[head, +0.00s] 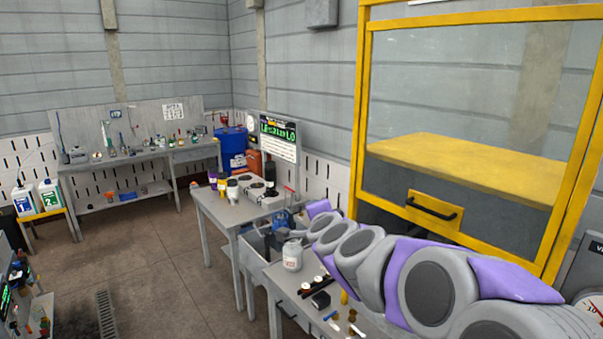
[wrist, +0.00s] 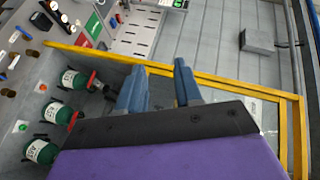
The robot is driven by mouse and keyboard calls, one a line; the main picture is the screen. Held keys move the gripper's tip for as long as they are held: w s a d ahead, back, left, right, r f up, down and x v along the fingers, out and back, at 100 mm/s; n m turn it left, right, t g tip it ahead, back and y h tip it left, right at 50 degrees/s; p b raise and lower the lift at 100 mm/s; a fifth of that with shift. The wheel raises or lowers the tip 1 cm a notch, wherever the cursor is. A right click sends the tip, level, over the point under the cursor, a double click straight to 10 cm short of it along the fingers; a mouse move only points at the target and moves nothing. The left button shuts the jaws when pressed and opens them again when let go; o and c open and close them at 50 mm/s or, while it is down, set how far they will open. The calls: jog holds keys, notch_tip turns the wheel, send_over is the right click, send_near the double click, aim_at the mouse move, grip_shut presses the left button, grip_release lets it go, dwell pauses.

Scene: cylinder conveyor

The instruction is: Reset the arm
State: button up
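My grey and purple arm reaches in from the lower right of the head view, in front of the yellow-framed cabinet, with its far end near the middle. The far end is small there and mixes with the clutter behind it, so the fingers cannot be made out. In the wrist view my gripper (wrist: 160,84) shows two blue-grey fingers standing apart with a gap between them. Nothing is seen held between them. The black and purple wrist body fills the lower part of that view.
The yellow-framed cabinet (head: 364,120) stands close behind my arm. Green bottles (wrist: 75,79) show at the wrist view's left. The floor (head: 150,265) at left is open.

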jog(key=s+a+f+n+g+y+b, duration=0.2)
jog(key=s+f+n+g, duration=0.25)
jog(key=s+f, duration=0.5)
jog(key=s+a+f+n+g+y+b, duration=0.2)
jog(key=s+f+n+g+b, duration=0.3)
jog(key=s, duration=0.7)
jog(key=s+d+f+n+g+h, duration=0.1)
jog(key=s+d+f, duration=0.3)
jog(key=s, duration=0.5)
jog(key=s+d+f+n+g+h+b, duration=0.1)
jog(key=s+d+f+g, duration=0.3)
jog(key=s, duration=0.6)
jog(key=s+d+f+n+g+h+b, duration=0.1)
jog(key=s+d+f+n+g+h, duration=0.1)
jog(key=s+d+f, duration=0.4)
jog(key=s+h, duration=0.1)
jog(key=s, duration=0.2)
jog(key=shift+s+f+h, duration=0.3)
jog(key=shift+f, duration=0.05)
